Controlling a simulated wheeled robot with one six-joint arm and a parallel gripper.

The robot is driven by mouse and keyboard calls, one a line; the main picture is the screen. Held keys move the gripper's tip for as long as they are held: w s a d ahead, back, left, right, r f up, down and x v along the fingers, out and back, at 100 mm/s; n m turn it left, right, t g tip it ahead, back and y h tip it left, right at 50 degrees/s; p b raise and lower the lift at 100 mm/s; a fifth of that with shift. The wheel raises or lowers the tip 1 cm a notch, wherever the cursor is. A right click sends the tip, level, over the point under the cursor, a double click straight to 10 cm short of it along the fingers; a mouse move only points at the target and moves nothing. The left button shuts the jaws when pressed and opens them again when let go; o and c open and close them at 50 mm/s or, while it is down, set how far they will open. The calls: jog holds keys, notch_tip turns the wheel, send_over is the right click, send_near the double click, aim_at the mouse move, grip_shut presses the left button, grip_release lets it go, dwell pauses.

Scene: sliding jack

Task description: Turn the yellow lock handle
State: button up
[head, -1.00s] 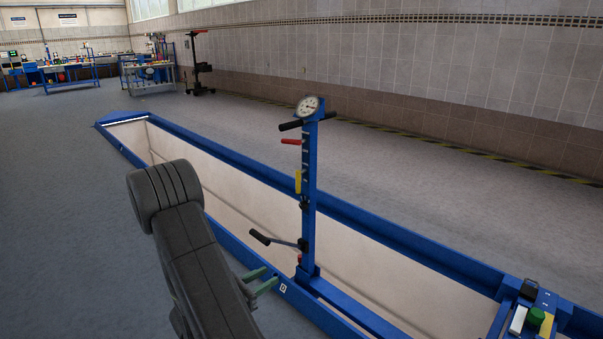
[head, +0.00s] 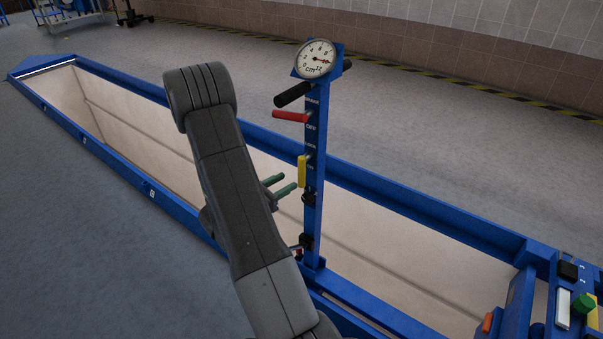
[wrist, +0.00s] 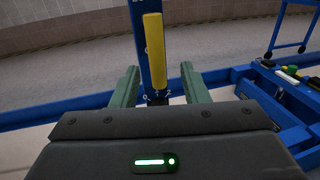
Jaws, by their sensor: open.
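The yellow lock handle (head: 302,171) hangs upright on the front of the blue jack post (head: 316,220), below the red lever. In the wrist view the yellow handle (wrist: 154,54) stands upright near the middle, ahead of my gripper and between the lines of its fingers. My gripper (head: 286,184) has green fingers, which show just left of and slightly below the handle in the head view. In the wrist view my gripper (wrist: 156,88) is open, with one finger on each side of the post. Nothing is held, and I cannot tell exactly how far the handle is from the fingertips.
A red lever (head: 290,116), a black grip (head: 293,95) and a round dial gauge (head: 316,59) sit higher on the post. The blue-framed pit (head: 420,225) runs beneath. A panel with a green knob (head: 583,303) is at lower right.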

aim_at(299, 173)
jog(key=x, duration=0.7)
jog(key=shift+w+d+r+b, duration=0.1)
jog(key=shift+w+b, duration=0.2)
jog(key=shift+w, duration=0.15)
jog(key=shift+c, duration=0.4)
grip_shut()
